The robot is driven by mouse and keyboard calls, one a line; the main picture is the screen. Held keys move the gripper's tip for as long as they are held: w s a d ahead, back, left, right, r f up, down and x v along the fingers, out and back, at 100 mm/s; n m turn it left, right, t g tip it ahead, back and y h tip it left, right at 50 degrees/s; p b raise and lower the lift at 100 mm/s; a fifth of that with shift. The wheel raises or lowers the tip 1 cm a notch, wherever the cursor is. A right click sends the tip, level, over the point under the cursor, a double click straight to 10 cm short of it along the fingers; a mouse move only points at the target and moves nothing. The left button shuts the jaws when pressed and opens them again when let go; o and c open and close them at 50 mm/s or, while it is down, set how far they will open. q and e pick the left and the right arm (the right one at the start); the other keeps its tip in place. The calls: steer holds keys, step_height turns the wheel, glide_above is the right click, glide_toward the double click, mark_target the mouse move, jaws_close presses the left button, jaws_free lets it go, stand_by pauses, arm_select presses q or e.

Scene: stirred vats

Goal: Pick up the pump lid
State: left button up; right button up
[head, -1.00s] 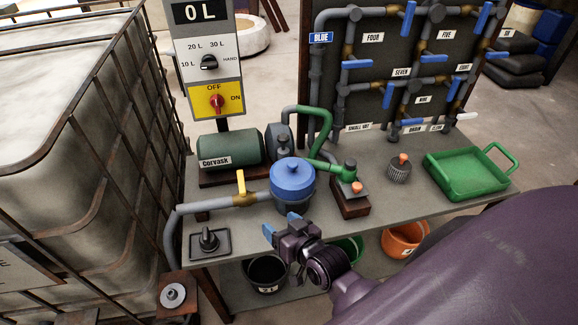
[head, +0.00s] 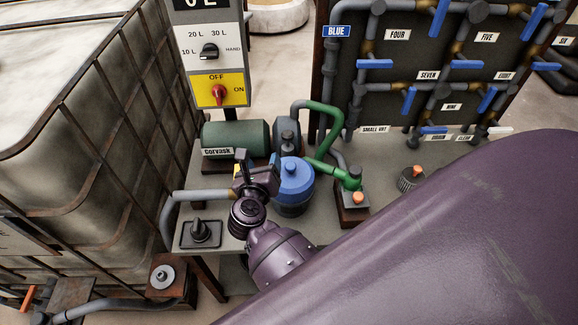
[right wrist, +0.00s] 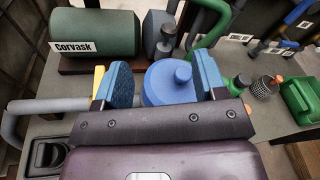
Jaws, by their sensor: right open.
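The pump lid (head: 297,172) is a round blue cap with a raised knob, seated on a dark pot on the bench. In the right wrist view the lid (right wrist: 170,84) shows ahead, between the fingers in the picture. My right gripper (head: 262,168) is open and empty, just left of the lid in the head view. Its blue-padded fingers (right wrist: 164,78) stand apart, and I cannot tell whether either touches the lid. My left gripper is out of view.
A green Corvask motor (head: 235,140) lies behind. A yellow-handled valve (right wrist: 99,80) and grey pipe (head: 200,194) are left of the lid. Green piping (head: 324,150) rises on its right. A valve panel (head: 430,75) stands at the back, a caged tank (head: 130,120) at left.

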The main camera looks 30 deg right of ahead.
mark_target(290, 165)
steer(key=d+f+m+g, duration=0.2)
steer(key=f+m, duration=0.1)
steer(key=d+f+m+g, duration=0.2)
steer(key=d+f+m, duration=0.1)
steer(key=shift+d+f+m, duration=0.25)
steer(key=shift+d+m, duration=0.05)
steer(key=shift+d, duration=0.05)
steer(key=d, duration=0.1)
steer(key=w+d+f, duration=0.1)
steer(key=d+f, duration=0.1)
steer(key=shift+w+d+f+b, duration=0.15)
steer(key=shift+w+b, duration=0.1)
steer(key=shift+b, duration=0.15)
steer(key=shift+w+d+f, duration=0.2)
steer(key=shift+w+d, duration=0.15)
steer(key=shift+d, duration=0.15)
steer(key=c, duration=1.1)
steer(key=shift+o, duration=0.2)
steer(key=shift+r, duration=0.15)
